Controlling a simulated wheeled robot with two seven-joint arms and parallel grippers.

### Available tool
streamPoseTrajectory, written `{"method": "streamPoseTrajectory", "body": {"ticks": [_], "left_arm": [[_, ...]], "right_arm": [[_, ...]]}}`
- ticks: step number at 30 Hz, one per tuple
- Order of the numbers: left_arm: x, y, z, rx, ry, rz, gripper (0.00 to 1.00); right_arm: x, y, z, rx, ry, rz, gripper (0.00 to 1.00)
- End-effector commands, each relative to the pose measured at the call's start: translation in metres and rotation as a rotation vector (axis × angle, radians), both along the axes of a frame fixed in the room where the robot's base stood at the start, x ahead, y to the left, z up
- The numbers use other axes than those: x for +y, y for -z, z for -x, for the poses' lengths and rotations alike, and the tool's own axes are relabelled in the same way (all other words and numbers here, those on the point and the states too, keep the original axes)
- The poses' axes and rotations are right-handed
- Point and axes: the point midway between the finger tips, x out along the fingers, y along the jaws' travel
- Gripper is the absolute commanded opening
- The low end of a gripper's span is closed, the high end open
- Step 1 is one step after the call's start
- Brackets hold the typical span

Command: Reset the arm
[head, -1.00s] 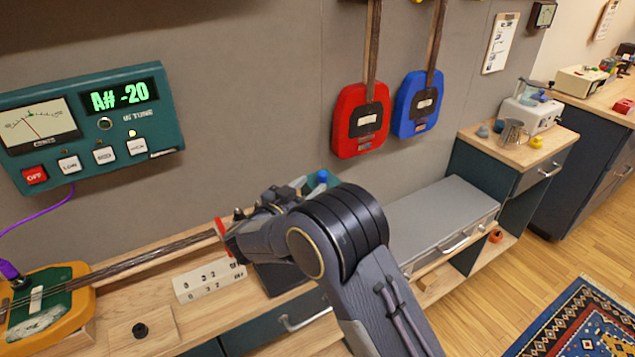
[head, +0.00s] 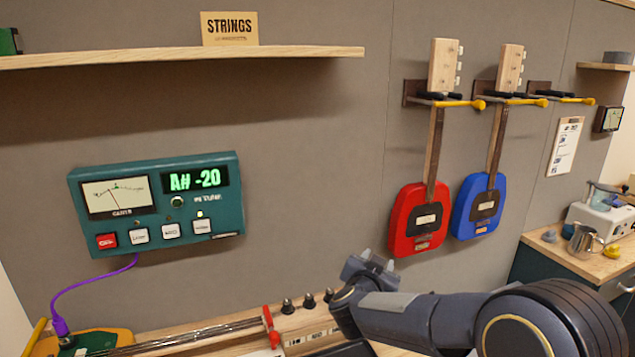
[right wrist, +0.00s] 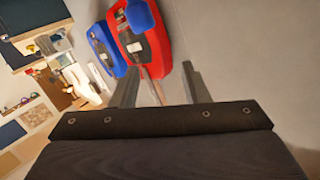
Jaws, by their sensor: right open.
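My right arm comes in from the lower right of the head view. Its gripper (head: 368,268) is open, with its fingers raised above the bench in front of the grey wall. In the right wrist view the two fingers (right wrist: 160,85) stand apart, with nothing between them that I can see held. A guitar (head: 190,335) lies on the bench below and left of the gripper, its red nut (head: 271,326) and dark tuning pegs (head: 308,300) showing. The gripper is apart from the pegs. My left gripper is not in view.
A teal tuner (head: 155,208) reading "A# -20" is on the wall, with a purple cable. A red guitar (head: 418,235) and a blue guitar (head: 478,205) hang behind the gripper. A shelf (head: 180,56) with a STRINGS sign runs above. The wall area between is free.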

Motion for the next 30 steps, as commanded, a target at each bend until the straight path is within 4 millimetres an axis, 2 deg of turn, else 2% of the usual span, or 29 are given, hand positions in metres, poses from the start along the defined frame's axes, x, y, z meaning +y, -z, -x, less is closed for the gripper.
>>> {"method": "streamPoseTrajectory", "body": {"ticks": [1, 5, 8, 11, 14, 15, 18, 21, 24, 27, 30], "left_arm": [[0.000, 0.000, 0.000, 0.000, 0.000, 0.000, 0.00], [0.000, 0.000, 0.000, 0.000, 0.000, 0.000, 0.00], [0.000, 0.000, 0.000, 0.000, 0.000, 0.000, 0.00], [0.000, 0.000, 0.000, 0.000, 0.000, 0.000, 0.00], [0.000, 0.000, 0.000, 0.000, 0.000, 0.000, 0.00], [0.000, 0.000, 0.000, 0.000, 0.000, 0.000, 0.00], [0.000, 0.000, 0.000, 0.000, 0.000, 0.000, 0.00], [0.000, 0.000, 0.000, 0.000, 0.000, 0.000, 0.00], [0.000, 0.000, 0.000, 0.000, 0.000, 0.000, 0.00], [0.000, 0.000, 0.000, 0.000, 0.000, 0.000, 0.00], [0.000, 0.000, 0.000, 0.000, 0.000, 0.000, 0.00]], "right_arm": [[-0.014, -0.016, 0.007, -0.002, -0.072, -0.066, 0.41], [-0.026, -0.041, 0.042, 0.030, -0.299, -0.200, 0.41], [-0.031, -0.052, 0.087, 0.085, -0.458, -0.267, 0.41], [-0.034, -0.051, 0.144, 0.173, -0.594, -0.303, 0.41], [-0.037, -0.036, 0.209, 0.297, -0.694, -0.310, 0.41], [-0.039, -0.026, 0.236, 0.356, -0.721, -0.305, 0.41], [-0.046, 0.003, 0.301, 0.515, -0.750, -0.288, 0.41], [-0.054, 0.033, 0.353, 0.661, -0.735, -0.268, 0.41], [-0.061, 0.054, 0.389, 0.770, -0.703, -0.255, 0.41], [-0.066, 0.067, 0.410, 0.836, -0.678, -0.248, 0.41], [-0.066, 0.067, 0.407, 0.836, -0.655, -0.305, 0.41]]}}
